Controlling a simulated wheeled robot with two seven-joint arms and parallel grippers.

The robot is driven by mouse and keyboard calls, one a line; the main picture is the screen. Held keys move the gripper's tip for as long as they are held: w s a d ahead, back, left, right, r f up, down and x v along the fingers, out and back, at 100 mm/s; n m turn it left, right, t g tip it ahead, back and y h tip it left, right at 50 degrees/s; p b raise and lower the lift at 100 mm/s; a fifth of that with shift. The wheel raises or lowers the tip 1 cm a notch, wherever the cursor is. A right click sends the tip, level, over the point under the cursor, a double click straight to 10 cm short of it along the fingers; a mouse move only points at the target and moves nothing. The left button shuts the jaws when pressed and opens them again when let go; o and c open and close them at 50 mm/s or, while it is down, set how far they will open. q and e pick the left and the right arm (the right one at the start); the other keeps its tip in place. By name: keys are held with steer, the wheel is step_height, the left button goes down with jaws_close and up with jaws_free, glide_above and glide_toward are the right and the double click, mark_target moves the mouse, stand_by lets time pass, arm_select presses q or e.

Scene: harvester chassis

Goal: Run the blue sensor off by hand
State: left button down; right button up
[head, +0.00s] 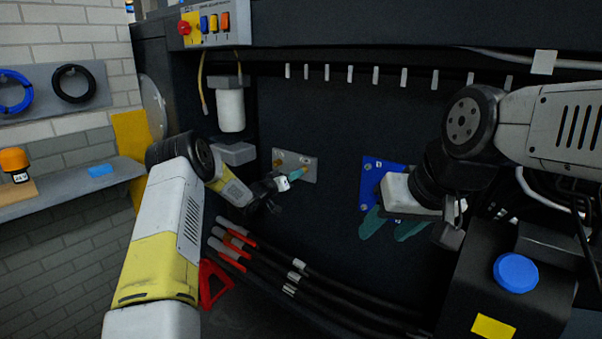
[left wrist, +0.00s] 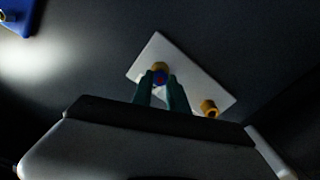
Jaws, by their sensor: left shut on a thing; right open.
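A pale mounting plate (head: 307,164) is fixed to the dark chassis wall, and it also shows in the left wrist view (left wrist: 155,48). Two brass-coloured fittings sit on it. The blue sensor (left wrist: 160,76) shows as a small blue end against the upper brass fitting (left wrist: 159,67), between my left fingertips. My left gripper (head: 296,173) is shut on it with its teal fingers at the plate. In the head view the sensor is hidden. The other fitting (left wrist: 209,107) has nothing on it. My right gripper (head: 392,226) is open and empty, its teal fingers apart below a blue plate (head: 371,178).
A white canister (head: 230,110) hangs left of the plate. Black hoses with red sleeves (head: 235,243) run below my left gripper. A black tank with a blue cap (head: 515,272) stands at the lower right. A shelf (head: 70,186) is at the left.

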arm_select(q)
steer(key=n, duration=1.9)
steer(key=shift+s+a+f+n, duration=0.1)
steer(key=shift+s+a+n, duration=0.05)
steer(key=shift+n, duration=0.25)
steer(key=c, duration=1.2)
jaws_free()
steer(key=shift+c, duration=1.3)
steer(key=shift+s, duration=0.1)
steer(key=shift+v, duration=1)
